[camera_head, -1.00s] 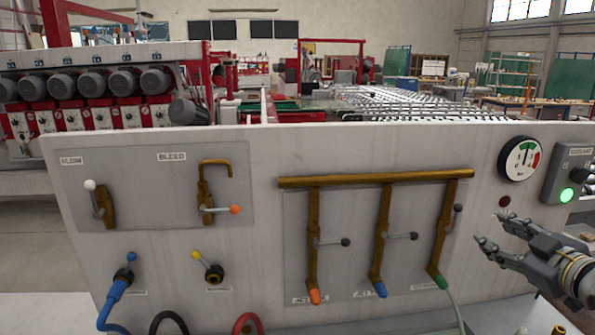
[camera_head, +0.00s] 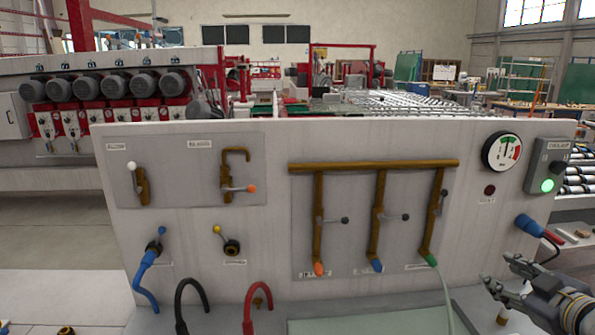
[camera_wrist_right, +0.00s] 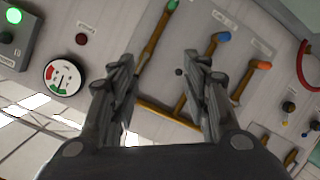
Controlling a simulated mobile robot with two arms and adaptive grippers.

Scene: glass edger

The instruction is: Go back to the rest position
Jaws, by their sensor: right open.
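My right gripper (camera_head: 508,278) is at the lower right of the head view, in front of the grey panel (camera_head: 460,240) and apart from it. Its two fingers are spread with nothing between them. In the right wrist view the open fingers (camera_wrist_right: 160,95) frame part of the panel and its brass pipes. My left gripper is not in the head view.
The panel carries a brass manifold (camera_head: 375,166) with several levers, a pressure gauge (camera_head: 502,151) and a box with a lit green button (camera_head: 547,185). Blue (camera_head: 145,280), black (camera_head: 187,290) and red (camera_head: 252,295) hoses hang at its lower left. A blue connector (camera_head: 530,227) sticks out at the right edge.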

